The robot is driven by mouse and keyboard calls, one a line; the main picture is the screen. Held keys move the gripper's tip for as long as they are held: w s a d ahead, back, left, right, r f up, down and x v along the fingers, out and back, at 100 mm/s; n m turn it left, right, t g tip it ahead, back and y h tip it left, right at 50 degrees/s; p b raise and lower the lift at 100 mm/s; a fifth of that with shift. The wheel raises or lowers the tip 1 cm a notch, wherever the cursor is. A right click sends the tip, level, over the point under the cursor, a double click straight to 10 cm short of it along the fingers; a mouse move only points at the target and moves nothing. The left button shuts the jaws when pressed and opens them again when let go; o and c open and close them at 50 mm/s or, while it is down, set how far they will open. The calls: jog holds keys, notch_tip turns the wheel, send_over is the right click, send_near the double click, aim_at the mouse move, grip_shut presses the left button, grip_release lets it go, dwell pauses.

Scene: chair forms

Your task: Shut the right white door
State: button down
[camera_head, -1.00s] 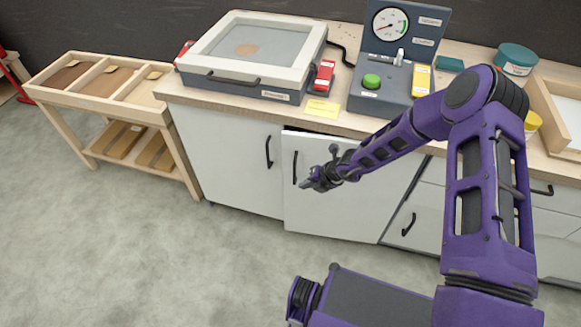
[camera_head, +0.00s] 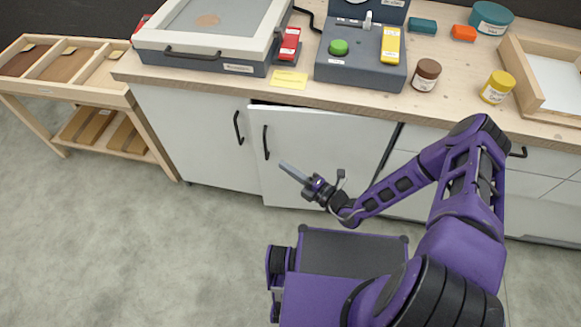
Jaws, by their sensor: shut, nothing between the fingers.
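The right white door (camera_head: 318,143) is on the front of the cabinet under the counter. It stands slightly ajar, with a dark gap along its top and its left edge a little forward of the neighbouring door. Its black handle (camera_head: 266,142) is near its left edge. The left white door (camera_head: 200,135) looks flush and has its own black handle (camera_head: 238,127). My gripper (camera_head: 284,166) is shut and empty. It appears in front of the right door's lower left part, below the handle; I cannot tell whether it touches the door.
The wooden counter (camera_head: 440,108) carries a framed box (camera_head: 205,60), a grey control unit (camera_head: 360,70), and brown (camera_head: 426,75) and yellow (camera_head: 497,87) jars. A wooden rack (camera_head: 75,92) stands at left. Grey floor (camera_head: 130,240) is clear at left.

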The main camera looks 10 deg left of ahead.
jog(key=w+a, duration=0.6)
jog(key=w, duration=0.1)
jog(key=shift+w+f+b, duration=0.1)
jog(key=shift+w+b, duration=0.05)
jog(key=shift+b, duration=0.15)
